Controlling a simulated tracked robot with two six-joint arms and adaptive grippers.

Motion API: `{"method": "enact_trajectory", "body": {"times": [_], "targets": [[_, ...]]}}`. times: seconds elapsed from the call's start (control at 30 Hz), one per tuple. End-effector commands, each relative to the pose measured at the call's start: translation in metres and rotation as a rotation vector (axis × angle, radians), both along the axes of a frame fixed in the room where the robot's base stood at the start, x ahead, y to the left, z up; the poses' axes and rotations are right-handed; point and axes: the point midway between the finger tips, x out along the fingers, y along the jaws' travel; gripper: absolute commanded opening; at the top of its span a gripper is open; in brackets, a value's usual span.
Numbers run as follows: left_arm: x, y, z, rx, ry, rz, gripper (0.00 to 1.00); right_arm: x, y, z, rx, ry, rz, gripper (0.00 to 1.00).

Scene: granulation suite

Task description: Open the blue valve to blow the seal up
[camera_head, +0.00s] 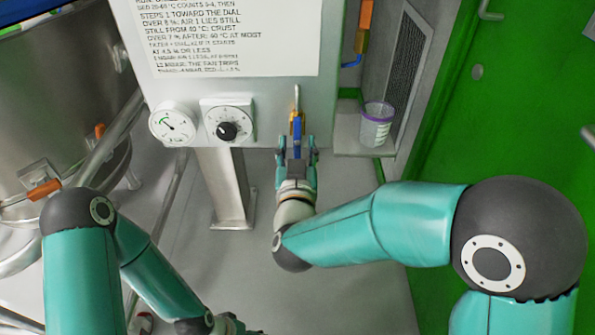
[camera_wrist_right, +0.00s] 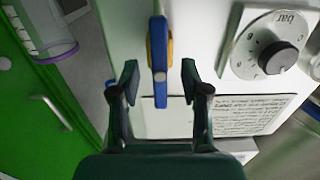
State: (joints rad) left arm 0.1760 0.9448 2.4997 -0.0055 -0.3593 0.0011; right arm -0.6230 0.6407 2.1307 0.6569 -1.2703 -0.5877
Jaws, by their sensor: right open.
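The blue valve (camera_head: 297,124) has a blue lever on a brass-yellow body, at the lower right of the white control panel. In the right wrist view the blue lever (camera_wrist_right: 158,50) runs roughly up and down the picture, with the yellow body behind it. My right gripper (camera_head: 297,146) is open below the valve in the head view. In the right wrist view its two fingers stand apart on either side of the lever, with gaps showing on both sides.
A round gauge (camera_head: 172,124) and a black dial (camera_head: 227,131) sit left of the valve, below a printed notice (camera_head: 235,35). A purple-rimmed cup (camera_head: 377,124) stands on a small shelf to the right. A steel vessel (camera_head: 60,90) fills the left; a green door (camera_head: 510,100) stands right.

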Motion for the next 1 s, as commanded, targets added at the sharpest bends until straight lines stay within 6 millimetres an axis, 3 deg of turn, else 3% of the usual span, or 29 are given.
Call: {"method": "enact_trajectory", "body": {"times": [0.3,0.5,1.0], "targets": [[0.0,0.0,0.0,0.0,0.0,0.0,0.7,-0.064,0.001,-0.001,-0.003,0.002,0.005,0.46],[0.0,0.0,0.0,0.0,0.0,0.0,0.7,-0.091,0.001,-0.002,-0.002,0.003,0.003,0.46],[0.0,0.0,-0.001,0.0,0.0,0.0,0.7,-0.099,0.0,-0.002,-0.002,0.004,0.0,0.46]]}}
